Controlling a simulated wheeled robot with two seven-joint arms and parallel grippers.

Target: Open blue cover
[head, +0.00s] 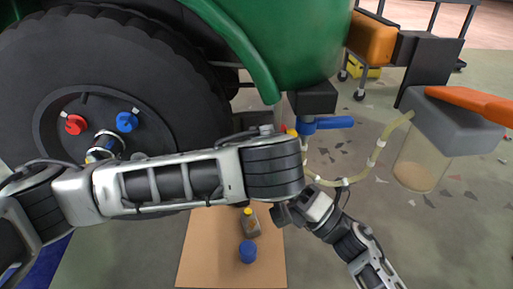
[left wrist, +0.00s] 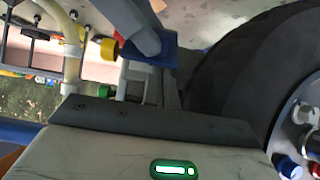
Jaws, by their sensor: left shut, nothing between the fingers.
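A blue knob-like cover (head: 126,121) sits on the hub of the big black wheel (head: 190,70), right of a red one (head: 75,124). The blue cover also shows in the left wrist view (left wrist: 289,167), at the lower right. Another round blue piece (head: 247,251) is on the brown mat (head: 205,245). My left arm crosses the head view from the left, below the hub. The left wrist view shows the left gripper's pale housing; its shut fingertips are not clearly visible. Another arm, apparently my right, enters at the lower right; its jaws cannot be made out.
A blue valve lever (head: 330,122) with a pale hose (head: 372,168) is under the green body (head: 290,45); the lever is also close in the left wrist view (left wrist: 150,52). A small yellow-capped bottle (head: 250,224) is on the mat. A clear container (head: 422,165) stands right.

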